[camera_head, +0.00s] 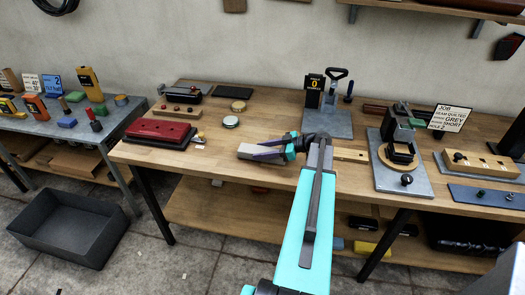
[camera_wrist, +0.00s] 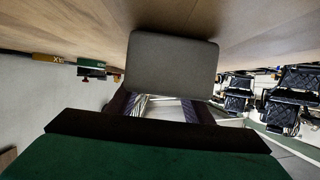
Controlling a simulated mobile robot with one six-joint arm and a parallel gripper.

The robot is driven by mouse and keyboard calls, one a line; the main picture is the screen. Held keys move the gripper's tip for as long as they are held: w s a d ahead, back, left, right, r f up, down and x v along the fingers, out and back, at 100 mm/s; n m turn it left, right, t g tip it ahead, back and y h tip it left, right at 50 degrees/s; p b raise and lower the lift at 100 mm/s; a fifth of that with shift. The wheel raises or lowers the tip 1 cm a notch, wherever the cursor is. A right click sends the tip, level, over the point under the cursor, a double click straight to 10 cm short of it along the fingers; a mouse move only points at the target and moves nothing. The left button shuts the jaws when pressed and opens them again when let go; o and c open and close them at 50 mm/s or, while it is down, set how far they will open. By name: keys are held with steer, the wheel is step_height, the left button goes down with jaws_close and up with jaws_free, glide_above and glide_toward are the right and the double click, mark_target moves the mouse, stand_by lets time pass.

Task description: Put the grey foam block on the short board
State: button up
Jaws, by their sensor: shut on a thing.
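My gripper (camera_head: 268,152) is low over the front middle of the wooden workbench (camera_head: 215,155). Its dark purple-edged fingers are shut on the grey foam block (camera_head: 258,159). In the wrist view the grey foam block (camera_wrist: 172,64) is a smooth rounded slab between the fingertips, its broad face toward the camera. Whether it touches the bench is unclear. A wooden strip with red knobs (camera_head: 178,111) and a flat dark board (camera_head: 233,92) lie at the back left of the bench; I cannot tell which piece is the short board.
A red padded case (camera_head: 160,131) and round tins (camera_head: 231,122) lie left of my gripper. A metal stand (camera_head: 327,122), a clamp fixture (camera_head: 397,160) and a job card (camera_head: 450,118) are to the right. A dark bin (camera_head: 70,228) stands on the floor. Bare wood lies around the tins.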

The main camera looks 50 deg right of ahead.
mark_target(272, 150)
steer(key=shift+f+b, duration=0.15)
steer(key=shift+b, duration=0.15)
steer(key=o, duration=1)
steer(key=shift+o, duration=0.2)
steer(key=shift+p, duration=1.05)
steer(key=shift+s+d+b, duration=0.25)
steer(key=shift+s+b, duration=0.15)
steer(key=shift+s, duration=0.05)
steer(key=b+v, duration=0.2)
steer(key=v, duration=0.1)
steer(key=b+v, duration=0.1)
steer(key=v, duration=0.2)
steer(key=b+v, duration=0.1)
steer(key=v, duration=0.2)
steer(key=b+v, duration=0.1)
steer(key=v, duration=0.3)
steer(key=shift+w+r, duration=0.2)
steer(key=shift+r, duration=0.1)
